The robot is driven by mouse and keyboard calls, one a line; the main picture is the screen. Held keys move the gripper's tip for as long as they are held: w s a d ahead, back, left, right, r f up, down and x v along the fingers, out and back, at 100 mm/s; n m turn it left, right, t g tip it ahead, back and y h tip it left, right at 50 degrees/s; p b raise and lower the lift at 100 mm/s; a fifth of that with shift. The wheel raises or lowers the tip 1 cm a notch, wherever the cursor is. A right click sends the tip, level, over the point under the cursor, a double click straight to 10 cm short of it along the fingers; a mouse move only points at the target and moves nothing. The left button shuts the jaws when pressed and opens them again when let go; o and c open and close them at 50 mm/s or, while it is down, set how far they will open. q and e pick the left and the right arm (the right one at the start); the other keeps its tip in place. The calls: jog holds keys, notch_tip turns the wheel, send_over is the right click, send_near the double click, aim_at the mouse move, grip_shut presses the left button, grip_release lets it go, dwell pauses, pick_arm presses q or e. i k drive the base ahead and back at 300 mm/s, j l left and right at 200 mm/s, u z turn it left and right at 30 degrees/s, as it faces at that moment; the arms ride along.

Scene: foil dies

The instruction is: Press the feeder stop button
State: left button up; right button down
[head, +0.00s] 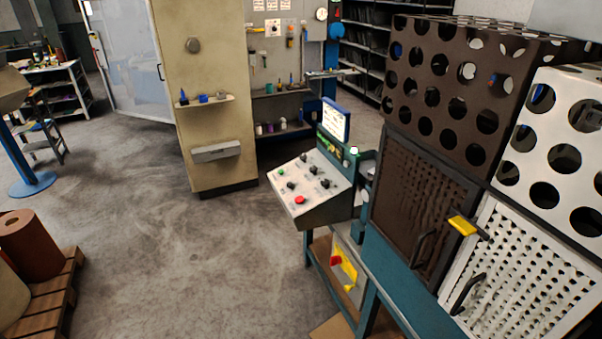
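A grey sloped control panel (313,180) stands right of centre on a teal frame. A red button (300,200) sits near its lower front edge. A small green button (281,171) and several black knobs are on the same face. No label is readable, so I cannot confirm which control is the feeder stop button; the red one is the most prominent. Neither of my grippers shows in this view, and nothing touches the panel.
A screen (336,119) stands behind the panel. Perforated brown (440,85) and white (555,140) guards fill the right. A yellow-red switch (344,268) is below the panel. A beige column (208,100) stands behind; a pallet (45,305) is at lower left. The middle floor is clear.

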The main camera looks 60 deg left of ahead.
aim_at(299, 199)
jog(key=u, duration=1.8)
